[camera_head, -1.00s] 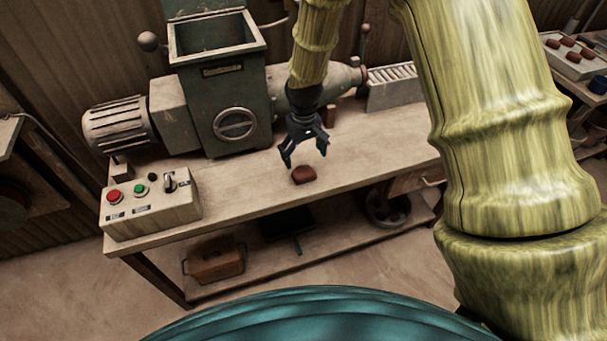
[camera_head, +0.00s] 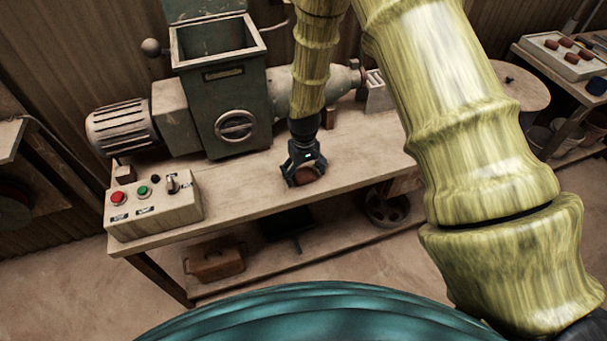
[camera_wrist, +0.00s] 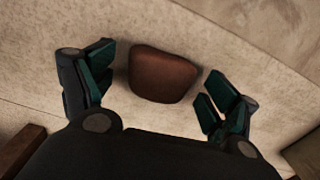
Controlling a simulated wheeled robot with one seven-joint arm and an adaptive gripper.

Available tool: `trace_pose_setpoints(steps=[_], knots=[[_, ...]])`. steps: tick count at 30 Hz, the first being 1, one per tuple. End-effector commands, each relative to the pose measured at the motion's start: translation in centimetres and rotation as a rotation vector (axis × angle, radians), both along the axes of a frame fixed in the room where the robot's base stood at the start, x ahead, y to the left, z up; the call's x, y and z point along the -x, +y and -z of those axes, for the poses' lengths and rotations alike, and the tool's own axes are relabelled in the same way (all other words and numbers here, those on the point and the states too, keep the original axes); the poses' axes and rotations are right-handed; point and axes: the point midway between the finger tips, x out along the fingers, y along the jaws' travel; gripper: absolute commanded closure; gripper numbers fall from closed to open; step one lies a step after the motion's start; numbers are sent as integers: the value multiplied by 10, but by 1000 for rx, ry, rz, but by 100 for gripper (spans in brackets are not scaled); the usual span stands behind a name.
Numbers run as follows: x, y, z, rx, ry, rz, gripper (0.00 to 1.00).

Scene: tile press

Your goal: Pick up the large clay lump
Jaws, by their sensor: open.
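The large clay lump (camera_head: 308,175) is reddish brown and rounded, and lies on the workbench top near its front edge. In the wrist view the lump (camera_wrist: 163,74) sits between and slightly beyond the two fingers, with a gap on both sides. My gripper (camera_head: 304,176) is open and reaches down at the lump; its fingers in the wrist view (camera_wrist: 157,88) stand apart and do not touch the clay. In the head view the gripper partly hides the lump.
A green machine with a hopper (camera_head: 236,115) stands on the workbench (camera_head: 235,192) behind and left. A control box (camera_head: 152,208) with red and green buttons is at the bench's left end. A smaller brown block (camera_head: 329,118) stands behind my gripper. The bench front is clear.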

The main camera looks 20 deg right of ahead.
Motion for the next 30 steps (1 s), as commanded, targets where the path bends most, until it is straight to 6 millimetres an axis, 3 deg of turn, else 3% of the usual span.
trace_pose_setpoints(steps=[10, 19, 30], knots=[[-1, 0, 4, 0, -2, 0, 13], [0, 0, 4, 0, -1, 0, 66], [-1, 0, 1, 0, -1, 0, 66]])
